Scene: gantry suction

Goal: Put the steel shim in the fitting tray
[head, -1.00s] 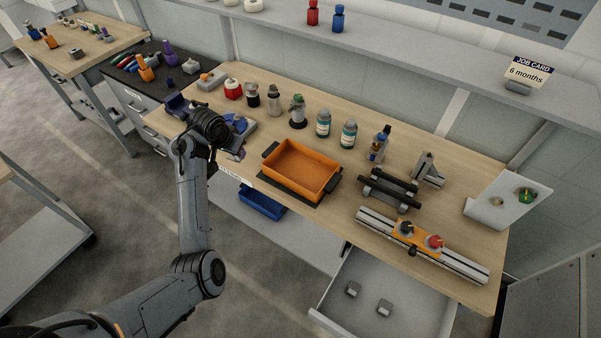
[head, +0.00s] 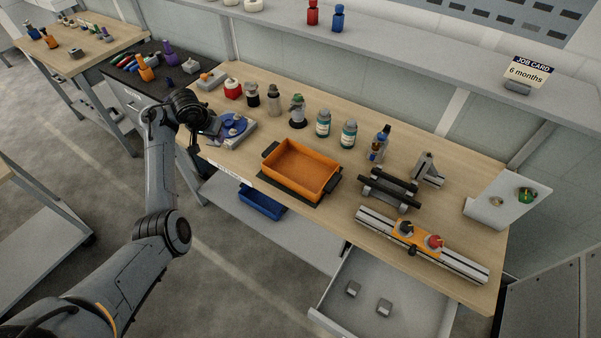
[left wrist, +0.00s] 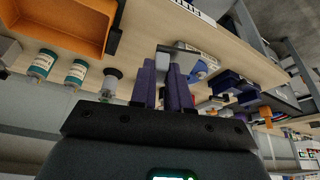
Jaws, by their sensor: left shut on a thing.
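The fitting tray is likely the orange tray (head: 322,191), which stands on a dark mat at the front of the bench. It also shows in the left wrist view (left wrist: 92,42), at the upper left. My left gripper (head: 213,130) is over the bench's left end, left of the tray and beside a grey device with a blue disc (head: 246,134). Its purple fingers (left wrist: 164,78) are shut on a small grey metal piece (left wrist: 166,50), seemingly the steel shim. The fingers partly hide it, and it is too small to make out in the head view. My right gripper is out of view.
Several bottles (head: 323,124) stand in a row behind the tray. Black V-shaped supports (head: 389,190) and a metal rail (head: 455,260) are to its right. An open drawer (head: 335,318) juts out below. A blue bin (head: 262,204) sits on the lower shelf.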

